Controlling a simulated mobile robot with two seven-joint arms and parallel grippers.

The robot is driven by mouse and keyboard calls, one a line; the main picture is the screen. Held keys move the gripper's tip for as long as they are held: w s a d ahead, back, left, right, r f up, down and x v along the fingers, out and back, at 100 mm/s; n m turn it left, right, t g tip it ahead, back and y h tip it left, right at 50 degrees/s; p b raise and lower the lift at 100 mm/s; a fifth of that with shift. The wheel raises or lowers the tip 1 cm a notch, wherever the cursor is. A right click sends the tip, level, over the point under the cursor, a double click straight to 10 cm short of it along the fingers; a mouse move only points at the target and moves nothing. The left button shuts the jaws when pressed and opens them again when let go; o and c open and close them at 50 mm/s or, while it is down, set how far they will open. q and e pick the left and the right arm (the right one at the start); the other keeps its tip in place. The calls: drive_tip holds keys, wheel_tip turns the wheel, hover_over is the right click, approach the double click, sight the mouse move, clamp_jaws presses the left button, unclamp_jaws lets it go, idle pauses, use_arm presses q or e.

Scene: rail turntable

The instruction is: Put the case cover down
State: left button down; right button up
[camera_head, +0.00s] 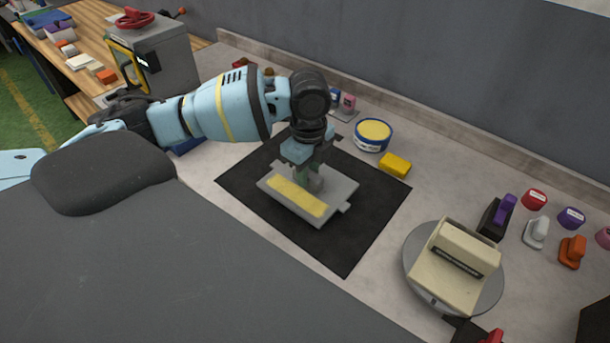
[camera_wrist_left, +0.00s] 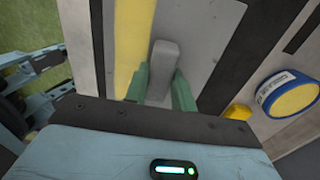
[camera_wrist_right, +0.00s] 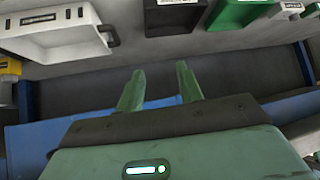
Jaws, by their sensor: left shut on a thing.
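The case cover (camera_head: 335,197) is a flat grey plate with a yellow strip, a small tab on its right edge and a grey grip block in its middle. It is level over the black mat (camera_head: 345,250); I cannot tell whether it touches the mat. My left gripper (camera_head: 310,183) comes down from above and is shut on the grip block (camera_wrist_left: 163,68). In the left wrist view both green fingers press its sides, with the cover (camera_wrist_left: 205,45) beyond. My right gripper (camera_wrist_right: 160,75) shows only in the right wrist view, its fingers apart and nothing between them.
A round tub with a yellow top (camera_head: 373,133) and a yellow block (camera_head: 395,166) stand beyond the mat. A beige case (camera_head: 455,268) sits on a grey turntable (camera_head: 411,262) at right, near several coloured small items. The mat's near right part is clear.

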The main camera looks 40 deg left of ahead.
use_arm(q)
drive_tip(key=shift+w+a, duration=0.45)
drive_tip(key=shift+a, duration=0.3)
drive_tip(key=shift+f, duration=1.75)
drive_tip(key=shift+f, duration=0.15)
drive_tip(key=c, duration=1.2)
unclamp_jaws()
drive_tip(key=shift+o, duration=0.2)
drive_tip(key=shift+a, duration=0.1)
wheel_tip(320, 180, up, 12)
drive_tip(key=shift+r+p, duration=0.1)
drive_tip(key=shift+p, duration=0.25)
